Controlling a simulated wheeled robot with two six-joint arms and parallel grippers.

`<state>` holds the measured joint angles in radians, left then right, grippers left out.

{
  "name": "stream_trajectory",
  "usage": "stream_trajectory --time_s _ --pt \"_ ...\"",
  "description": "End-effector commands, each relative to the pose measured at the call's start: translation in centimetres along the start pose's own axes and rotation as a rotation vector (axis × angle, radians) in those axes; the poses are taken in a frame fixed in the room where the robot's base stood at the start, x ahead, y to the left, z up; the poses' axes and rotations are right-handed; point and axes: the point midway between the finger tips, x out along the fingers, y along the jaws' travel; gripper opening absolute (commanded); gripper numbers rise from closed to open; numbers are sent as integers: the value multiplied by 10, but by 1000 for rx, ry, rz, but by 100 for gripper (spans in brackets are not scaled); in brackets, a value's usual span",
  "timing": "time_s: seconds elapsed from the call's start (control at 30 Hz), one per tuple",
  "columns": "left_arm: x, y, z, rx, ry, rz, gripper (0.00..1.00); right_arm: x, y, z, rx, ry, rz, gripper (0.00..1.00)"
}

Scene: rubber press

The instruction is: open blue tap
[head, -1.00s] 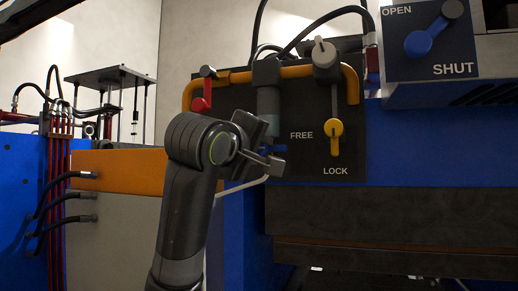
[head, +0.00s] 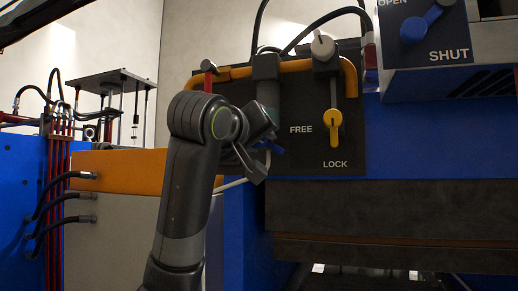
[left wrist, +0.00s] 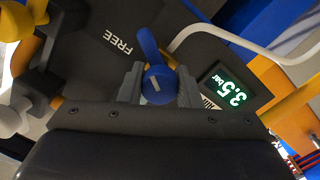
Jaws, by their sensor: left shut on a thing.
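A blue tap (head: 276,148) sits on the dark panel below a grey vertical cylinder, mostly hidden behind my left gripper in the head view. In the left wrist view its rounded blue handle (left wrist: 157,84) lies between the two fingers, with its narrow end pointing up and slightly left. My left gripper (head: 260,148) is shut on this handle, its jaws tilted; it also shows in the left wrist view (left wrist: 158,88). My right gripper is not in view.
A yellow lever (head: 334,128) between FREE and LOCK, and an orange pipe (head: 300,67), are close by. Another blue lever (head: 420,27) is on the OPEN/SHUT panel at upper right. A lit display (left wrist: 232,92) reads 3.5 bar beside the tap.

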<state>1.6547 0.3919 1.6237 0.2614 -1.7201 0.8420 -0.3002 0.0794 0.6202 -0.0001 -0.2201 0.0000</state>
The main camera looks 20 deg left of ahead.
Motion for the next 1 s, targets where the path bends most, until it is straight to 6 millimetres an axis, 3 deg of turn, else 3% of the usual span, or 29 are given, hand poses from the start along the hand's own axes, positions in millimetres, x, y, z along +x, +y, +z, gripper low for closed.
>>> stream_trajectory --time_s 0.4,1.0 --pt "0 -2 3 394 -19 -31 8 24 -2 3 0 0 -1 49" --pt "0 -1 2 899 -38 -70 8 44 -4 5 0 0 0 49"
